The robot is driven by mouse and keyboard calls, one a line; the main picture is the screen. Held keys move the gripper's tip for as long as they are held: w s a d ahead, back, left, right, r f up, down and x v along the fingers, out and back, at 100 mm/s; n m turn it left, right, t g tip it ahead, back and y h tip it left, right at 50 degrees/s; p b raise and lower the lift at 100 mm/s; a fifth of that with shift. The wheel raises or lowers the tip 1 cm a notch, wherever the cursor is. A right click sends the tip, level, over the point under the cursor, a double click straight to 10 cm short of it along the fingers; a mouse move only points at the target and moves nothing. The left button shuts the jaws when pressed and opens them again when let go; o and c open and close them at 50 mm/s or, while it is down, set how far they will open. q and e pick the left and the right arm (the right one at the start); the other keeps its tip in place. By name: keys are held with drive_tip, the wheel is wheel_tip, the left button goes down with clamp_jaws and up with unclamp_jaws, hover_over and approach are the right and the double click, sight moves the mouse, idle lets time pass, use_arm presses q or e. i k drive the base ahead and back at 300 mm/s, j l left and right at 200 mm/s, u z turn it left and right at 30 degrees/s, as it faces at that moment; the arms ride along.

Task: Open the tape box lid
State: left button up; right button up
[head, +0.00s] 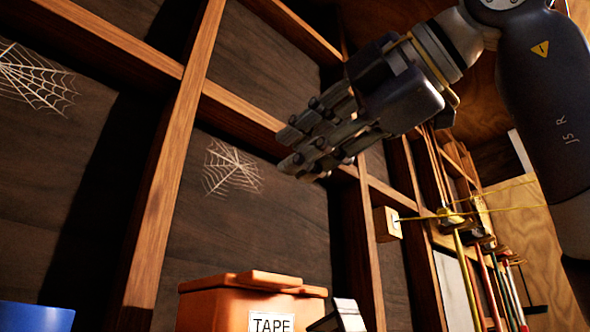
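The orange tape box (215,309) stands at the bottom of the head view, with a white label (271,323) reading TAPE on its front. Its orange lid (265,281) lies on top and looks closed, with a raised flat piece on it. The lower part of the box is cut off by the picture's edge. My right gripper (286,151) is above the box, well apart from it, with its fingers pointing left. Nothing shows between its fingers, but the angle hides whether they are apart. My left gripper is not in view.
A dark and pale object (346,316), cut off below, is close to the box's right side. A blue container (35,317) shows at bottom left. Wooden wall studs (165,185) stand behind. Long-handled tools (487,270) hang at the right. Space directly above the lid is clear.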

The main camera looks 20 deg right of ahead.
sight(264, 281)
drive_tip(key=k, duration=1.5)
